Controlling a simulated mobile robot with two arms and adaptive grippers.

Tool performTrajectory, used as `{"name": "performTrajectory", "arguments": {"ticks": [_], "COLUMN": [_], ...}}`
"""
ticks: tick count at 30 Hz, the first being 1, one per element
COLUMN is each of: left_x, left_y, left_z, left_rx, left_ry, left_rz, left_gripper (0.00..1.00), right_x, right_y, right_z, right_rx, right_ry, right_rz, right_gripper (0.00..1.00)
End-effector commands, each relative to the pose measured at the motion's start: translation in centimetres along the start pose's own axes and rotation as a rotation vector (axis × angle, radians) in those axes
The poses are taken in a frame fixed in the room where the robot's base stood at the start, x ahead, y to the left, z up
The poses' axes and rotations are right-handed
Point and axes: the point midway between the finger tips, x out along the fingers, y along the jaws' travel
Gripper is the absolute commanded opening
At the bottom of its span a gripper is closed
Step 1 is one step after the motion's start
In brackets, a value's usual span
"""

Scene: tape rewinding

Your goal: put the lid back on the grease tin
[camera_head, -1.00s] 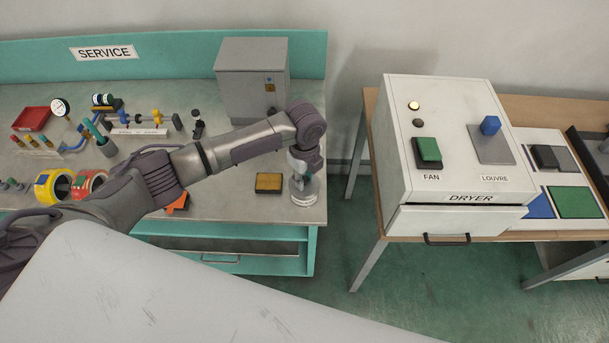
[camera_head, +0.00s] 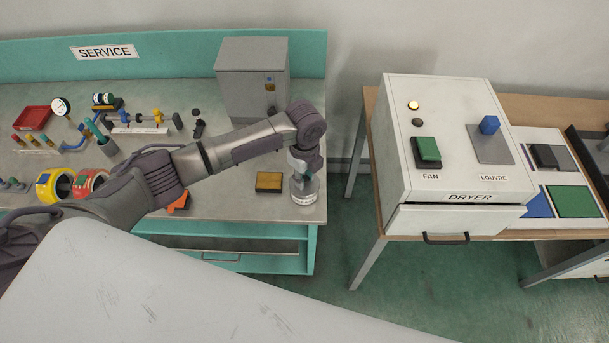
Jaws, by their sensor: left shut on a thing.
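The grease tin (camera_head: 304,197) is a small grey cylinder with a pale label. It stands upright near the front right corner of the service bench. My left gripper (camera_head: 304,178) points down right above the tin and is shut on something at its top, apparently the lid. The fingers and wrist hide most of the lid, and I cannot tell whether it sits fully on the rim. My right gripper is out of view.
A yellow-topped dark block (camera_head: 269,182) lies just left of the tin. A grey cabinet (camera_head: 252,80) stands behind. Tape rolls, a red tray (camera_head: 32,118) and fittings fill the bench's left. A gap separates the bench from the dryer (camera_head: 440,150) table.

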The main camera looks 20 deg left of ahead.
Motion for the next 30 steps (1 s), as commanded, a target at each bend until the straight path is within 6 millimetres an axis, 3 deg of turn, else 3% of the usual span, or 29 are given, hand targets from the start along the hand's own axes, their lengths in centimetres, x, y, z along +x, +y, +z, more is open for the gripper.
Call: {"name": "performTrajectory", "arguments": {"ticks": [5,6,11,18,23,30], "left_x": [0.01,0.01,0.00,0.00,0.00,0.00], "left_y": [-0.01,-0.01,-0.02,-0.01,-0.01,-0.01], "left_z": [0.00,0.00,0.00,0.01,0.01,0.01], "left_rx": [0.000,0.000,0.000,0.000,0.000,0.000], "left_ry": [0.000,0.000,0.000,0.000,0.000,0.000], "left_rz": [0.000,0.000,0.000,0.000,0.000,0.000], "left_gripper": [0.02,0.27,0.54,0.56,0.80,0.80], "right_x": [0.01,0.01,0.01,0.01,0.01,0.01], "right_y": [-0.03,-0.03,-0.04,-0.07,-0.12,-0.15], "right_z": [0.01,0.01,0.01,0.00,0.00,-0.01], "right_rx": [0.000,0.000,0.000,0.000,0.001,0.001], "right_ry": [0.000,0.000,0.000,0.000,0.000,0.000], "right_rz": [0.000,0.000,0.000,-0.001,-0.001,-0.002], "right_gripper": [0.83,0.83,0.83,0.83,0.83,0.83]}}
